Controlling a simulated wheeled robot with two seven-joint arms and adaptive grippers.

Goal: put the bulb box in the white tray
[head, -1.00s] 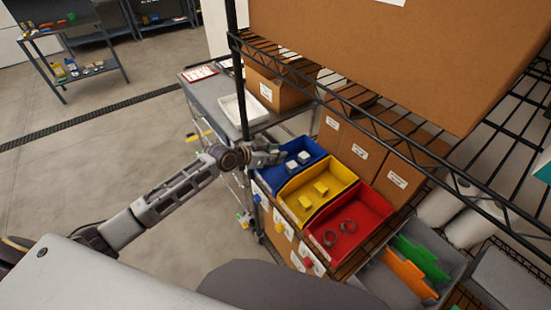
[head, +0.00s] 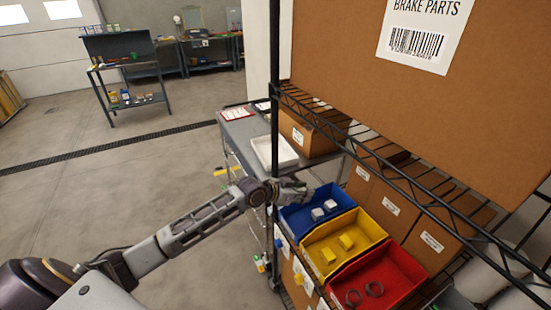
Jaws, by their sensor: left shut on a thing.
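The white tray (head: 274,153) lies on the grey cart top, behind the black shelf post. Two small white boxes (head: 317,213) lie in the blue bin just right of the gripper. My right gripper is out of view.
The black shelf post (head: 274,100) stands close to my left wrist. A yellow bin (head: 322,262) and a red bin (head: 385,292) follow the blue one. A cardboard box (head: 310,138) stands right of the tray. A large carton (head: 400,100) fills the shelf above.

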